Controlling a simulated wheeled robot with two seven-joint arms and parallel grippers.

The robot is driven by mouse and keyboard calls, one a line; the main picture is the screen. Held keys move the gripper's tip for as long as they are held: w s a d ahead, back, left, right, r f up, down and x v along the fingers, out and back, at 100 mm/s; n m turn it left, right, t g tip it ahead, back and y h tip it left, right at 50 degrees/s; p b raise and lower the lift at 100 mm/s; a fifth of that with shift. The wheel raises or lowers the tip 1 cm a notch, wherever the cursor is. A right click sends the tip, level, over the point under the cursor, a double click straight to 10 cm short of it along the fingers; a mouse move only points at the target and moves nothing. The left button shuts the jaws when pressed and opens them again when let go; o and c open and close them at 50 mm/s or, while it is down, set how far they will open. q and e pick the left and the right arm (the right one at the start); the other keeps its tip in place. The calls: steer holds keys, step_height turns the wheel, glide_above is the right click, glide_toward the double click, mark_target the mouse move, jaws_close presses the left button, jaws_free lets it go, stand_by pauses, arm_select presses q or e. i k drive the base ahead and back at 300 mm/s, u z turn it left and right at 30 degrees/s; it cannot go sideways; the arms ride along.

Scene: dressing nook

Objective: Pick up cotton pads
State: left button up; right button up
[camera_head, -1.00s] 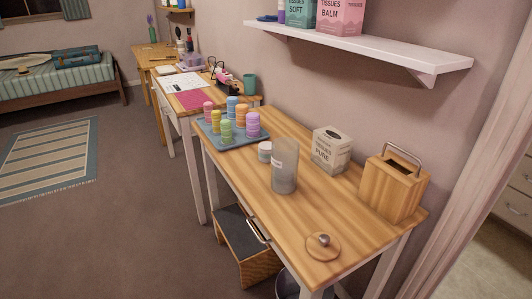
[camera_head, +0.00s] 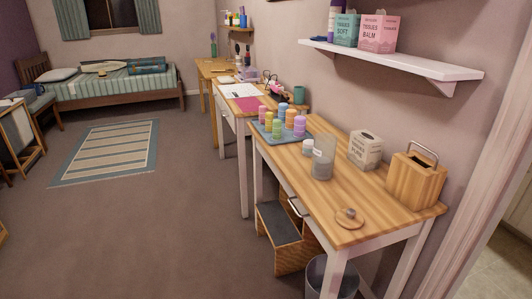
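A translucent grey jar (camera_head: 322,160) with a pale label stands upright on the near wooden table (camera_head: 378,203). A small white cylinder (camera_head: 308,147) stands close beside it on the left; I cannot tell whether it is the cotton pads. The jar's contents are not clear. A round wooden lid (camera_head: 350,219) with a knob lies flat near the table's front edge. Neither of my grippers is in view.
A blue tray (camera_head: 266,136) holds several colourful cylinders. A step stool (camera_head: 284,240) and a bin (camera_head: 330,277) are under the table. Open floor (camera_head: 150,235) lies left.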

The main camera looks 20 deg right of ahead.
mark_target(308, 144)
steer(key=u, duration=0.5)
steer(key=i, duration=1.15)
steer(key=z, duration=0.4)
steer(key=i, duration=1)
steer(key=z, duration=1)
